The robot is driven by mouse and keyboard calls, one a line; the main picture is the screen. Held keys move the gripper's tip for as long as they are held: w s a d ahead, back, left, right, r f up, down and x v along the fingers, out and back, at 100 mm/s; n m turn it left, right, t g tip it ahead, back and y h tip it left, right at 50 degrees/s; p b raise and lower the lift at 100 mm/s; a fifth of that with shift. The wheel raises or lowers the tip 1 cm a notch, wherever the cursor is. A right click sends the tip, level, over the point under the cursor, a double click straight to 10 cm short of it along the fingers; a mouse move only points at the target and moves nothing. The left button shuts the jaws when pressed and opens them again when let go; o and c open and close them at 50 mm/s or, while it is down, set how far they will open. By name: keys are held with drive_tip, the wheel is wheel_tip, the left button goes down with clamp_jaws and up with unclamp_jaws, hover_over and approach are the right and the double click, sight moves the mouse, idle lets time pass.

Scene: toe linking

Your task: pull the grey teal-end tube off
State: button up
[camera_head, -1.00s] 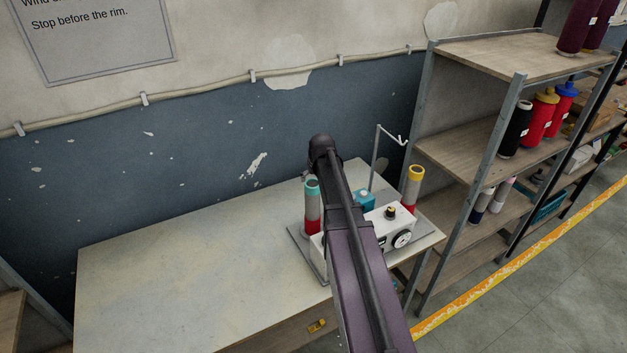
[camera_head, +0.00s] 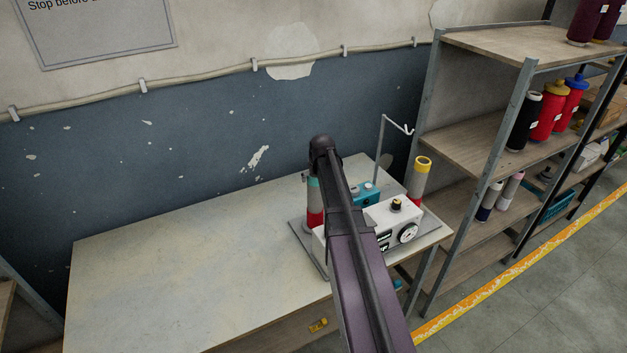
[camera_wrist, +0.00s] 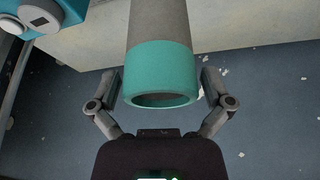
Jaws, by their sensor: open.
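The grey tube with the teal end (camera_head: 315,197) stands upright on the left of the machine's base plate, with red around its lower part. Its top is partly hidden behind my arm in the head view. In the wrist view the teal end (camera_wrist: 162,75) of the tube lies between my two fingers, with its hollow rim facing my gripper. My gripper (camera_wrist: 161,82) is open, one finger on each side of the teal end, with small gaps visible on both sides. In the head view my arm hides most of the gripper.
A white machine (camera_head: 393,222) with a dial and a teal box (camera_head: 366,195) stand right of the tube. A yellow-ended grey tube (camera_head: 419,177) and a thin bent metal rod (camera_head: 380,150) rise nearby. The table (camera_head: 180,270) is clear on the left. Shelves (camera_head: 490,135) stand right.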

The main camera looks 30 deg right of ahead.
drive_tip(key=shift+f, duration=0.1)
drive_tip(key=shift+c, duration=0.2)
drive_tip(key=c, duration=0.9)
drive_tip(key=o, duration=0.4)
drive_tip(key=c, duration=0.6)
drive_tip(key=shift+o, duration=0.2)
drive_tip(key=shift+w+r+p, duration=0.1)
drive_tip(key=shift+r+p, duration=0.45)
drive_tip(key=shift+p, duration=0.05)
drive_tip(key=o, duration=0.7)
drive_tip(key=shift+c, duration=0.2)
drive_tip(key=c, duration=0.7)
drive_tip(key=shift+o, duration=0.2)
